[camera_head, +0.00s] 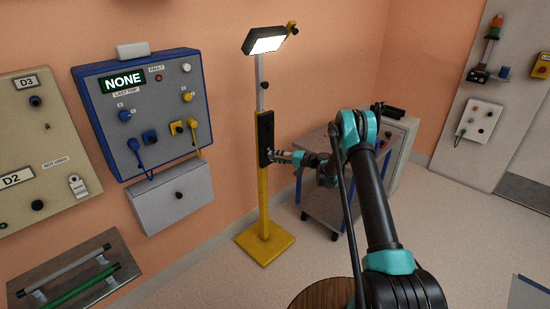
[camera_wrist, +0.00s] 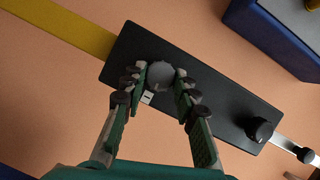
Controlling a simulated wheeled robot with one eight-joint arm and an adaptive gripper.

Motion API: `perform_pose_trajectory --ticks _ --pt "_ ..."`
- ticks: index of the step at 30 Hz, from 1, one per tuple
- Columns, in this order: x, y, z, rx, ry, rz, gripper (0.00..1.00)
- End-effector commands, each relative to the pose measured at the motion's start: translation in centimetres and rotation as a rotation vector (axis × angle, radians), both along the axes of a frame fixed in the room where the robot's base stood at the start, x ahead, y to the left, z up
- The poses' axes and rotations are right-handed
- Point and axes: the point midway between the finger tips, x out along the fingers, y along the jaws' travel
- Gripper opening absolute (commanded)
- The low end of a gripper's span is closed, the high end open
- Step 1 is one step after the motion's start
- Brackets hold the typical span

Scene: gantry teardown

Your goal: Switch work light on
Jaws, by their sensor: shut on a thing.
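The work light is a yellow stand (camera_head: 264,205) on a square base, with a lamp head (camera_head: 267,40) on top. The lamp face glows white. A black control box (camera_head: 265,138) is fixed to the post; it also fills the middle of the wrist view (camera_wrist: 225,110). A grey round knob (camera_wrist: 160,75) on the box sits between my fingertips, with a small white mark beside it. My gripper (camera_wrist: 157,80) is shut on this knob; in the head view my gripper (camera_head: 272,156) reaches the box from the right. A second, black knob (camera_wrist: 259,129) is farther along the box.
A blue-framed panel (camera_head: 150,105) reading "NONE" hangs left of the stand, above a grey box (camera_head: 170,197). A wheeled cabinet (camera_head: 325,205) stands right of the stand, beside my arm. A round wooden top (camera_head: 318,295) is at the front. Floor is open on the right.

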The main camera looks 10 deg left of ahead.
Motion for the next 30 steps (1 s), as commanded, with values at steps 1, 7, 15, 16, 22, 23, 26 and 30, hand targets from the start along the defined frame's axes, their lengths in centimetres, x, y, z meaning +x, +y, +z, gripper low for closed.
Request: perform_pose_trajectory --ticks 1,7,15,16,22,23,26,30 --pt "0.01 -0.09 -0.09 0.010 0.015 0.000 0.00" --pt "0.02 -0.09 -0.11 0.041 0.055 -0.001 0.00" --pt "0.03 -0.09 -0.10 0.052 0.068 -0.001 0.00" --pt "0.03 -0.09 -0.10 0.052 0.068 -0.001 0.00" --pt "0.04 -0.10 -0.11 0.052 0.067 -0.002 0.00" --pt "0.04 -0.10 -0.11 0.052 0.067 -0.002 0.31" --pt "0.04 -0.09 -0.10 0.052 0.067 -0.001 0.43" --pt "0.03 -0.05 -0.09 0.052 0.067 -0.001 0.50"
